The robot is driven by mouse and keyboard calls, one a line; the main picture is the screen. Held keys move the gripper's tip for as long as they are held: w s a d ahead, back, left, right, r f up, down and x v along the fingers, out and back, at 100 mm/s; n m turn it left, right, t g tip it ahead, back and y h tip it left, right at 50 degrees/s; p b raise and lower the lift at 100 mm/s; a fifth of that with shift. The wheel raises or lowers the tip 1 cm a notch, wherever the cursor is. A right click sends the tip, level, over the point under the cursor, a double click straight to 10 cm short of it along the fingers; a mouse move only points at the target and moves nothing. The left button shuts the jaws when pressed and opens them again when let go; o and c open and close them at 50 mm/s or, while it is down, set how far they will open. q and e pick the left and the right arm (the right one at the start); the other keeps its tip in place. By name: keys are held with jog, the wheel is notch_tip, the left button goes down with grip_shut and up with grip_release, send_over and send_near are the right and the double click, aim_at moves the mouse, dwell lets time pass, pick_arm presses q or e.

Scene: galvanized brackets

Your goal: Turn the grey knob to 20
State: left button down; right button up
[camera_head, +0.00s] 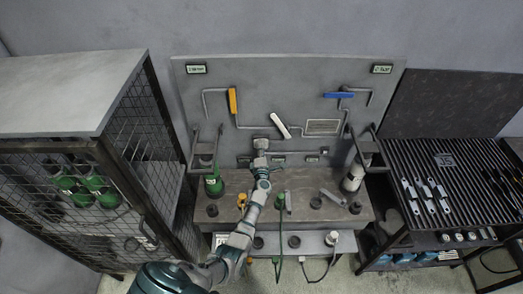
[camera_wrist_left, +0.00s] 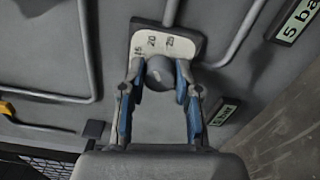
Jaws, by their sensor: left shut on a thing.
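The grey knob (camera_wrist_left: 160,70) sits on the wall panel, at the lower edge of a white scale plate (camera_wrist_left: 168,45) marked 15, 20 and 25 in the left wrist view. My left gripper (camera_wrist_left: 157,82) has its blue-padded fingers on both sides of the knob and is shut on it. I cannot tell which number the knob points to. In the head view my left gripper (camera_head: 261,147) reaches the lower middle of the grey panel (camera_head: 300,80) and hides the knob. My right gripper is not in view.
A yellow handle (camera_head: 233,100), a white lever (camera_head: 280,126) and a blue handle (camera_head: 339,94) are on the panel near my gripper. The workbench (camera_head: 325,207) below holds several small parts. A mesh cage (camera_head: 150,130) stands left, and a slatted table (camera_head: 460,170) right.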

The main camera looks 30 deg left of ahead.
pick_arm(q)
jog(key=shift+s+f, duration=0.1)
jog(key=shift+f, duration=0.25)
jog(key=c, duration=1.1)
grip_release()
jog(key=shift+o, duration=1.4)
jog(key=shift+a, duration=0.1)
jog(key=shift+r, duration=0.1)
jog(key=v, duration=1.1)
jog(key=shift+s+d, duration=0.2)
jog(key=shift+d, duration=0.2)
jog(key=shift+a, duration=0.1)
